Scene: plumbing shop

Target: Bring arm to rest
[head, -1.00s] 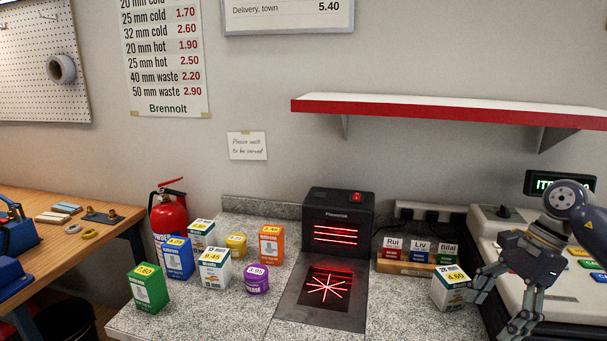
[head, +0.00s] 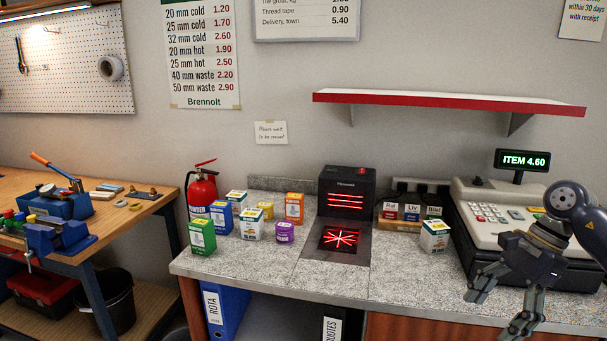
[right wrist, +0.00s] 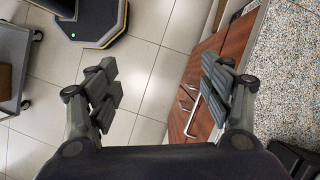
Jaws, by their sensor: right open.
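My right gripper (head: 503,308) is at the lower right of the head view, in front of the cash register. Its fingers are apart and hold nothing. In the right wrist view the two fingers (right wrist: 160,95) stand wide open, with tiled floor and the wooden counter front below them. A white box with a yellow price label (head: 434,236) stands upright on the counter, left of the gripper and apart from it. My left gripper is not in view.
The cash register (head: 500,215) has a display reading ITEM 4.60 (head: 522,160). The scanner (head: 346,195) glows red on the granite counter (head: 290,268). Several priced boxes and tubs, including a green box (head: 202,236), stand left of it. A red shelf (head: 440,103) hangs above.

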